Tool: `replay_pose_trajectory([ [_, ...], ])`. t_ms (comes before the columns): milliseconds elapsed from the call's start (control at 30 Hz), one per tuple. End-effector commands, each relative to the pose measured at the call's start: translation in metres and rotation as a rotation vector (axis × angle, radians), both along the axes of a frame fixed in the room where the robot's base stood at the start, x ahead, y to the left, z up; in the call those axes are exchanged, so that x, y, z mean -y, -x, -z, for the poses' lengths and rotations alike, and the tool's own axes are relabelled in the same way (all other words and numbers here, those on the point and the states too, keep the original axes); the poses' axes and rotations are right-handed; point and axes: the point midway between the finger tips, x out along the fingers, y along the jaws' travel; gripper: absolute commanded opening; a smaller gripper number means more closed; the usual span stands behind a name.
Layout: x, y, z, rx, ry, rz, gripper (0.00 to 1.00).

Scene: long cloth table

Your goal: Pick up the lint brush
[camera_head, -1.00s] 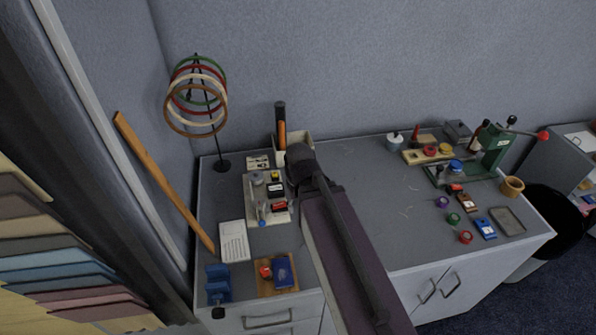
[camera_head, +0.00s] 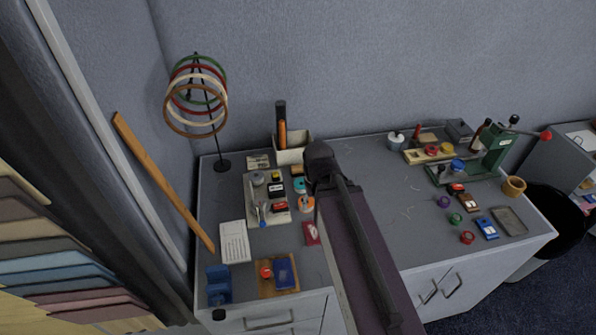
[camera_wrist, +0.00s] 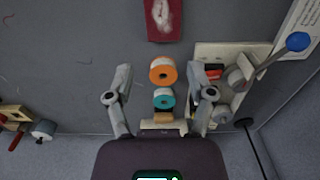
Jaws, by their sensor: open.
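I cannot tell for certain which thing is the lint brush. My gripper (camera_wrist: 160,72) is open and empty in the wrist view, its two fingers apart above the tabletop. Between the fingers lie an orange-and-white roll (camera_wrist: 163,71), a teal-and-white roll (camera_wrist: 164,98) and a small tan block (camera_wrist: 163,123). A flat dark red piece with a pale mark (camera_wrist: 163,18) lies ahead of them; it also shows in the head view (camera_head: 312,233), partly beside my arm. In the head view my gripper (camera_head: 320,165) is a dark shape with its fingers hidden.
A pale tray (camera_head: 283,216) with small items lies left of the rolls. A box (camera_head: 291,156) with upright dark and orange handles stands behind. A hoop stand (camera_head: 222,165) is at back left. The middle of the grey table (camera_head: 385,200) is mostly clear.

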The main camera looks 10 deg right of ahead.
Motion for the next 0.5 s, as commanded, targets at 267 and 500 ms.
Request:
replay_pose_trajectory([
  [267, 0.0, -0.036, -0.003, 0.0, 0.0, 0.0, 1.0],
  [500, -0.001, -0.114, -0.01, 0.0, -0.001, 0.0, 1.0],
])
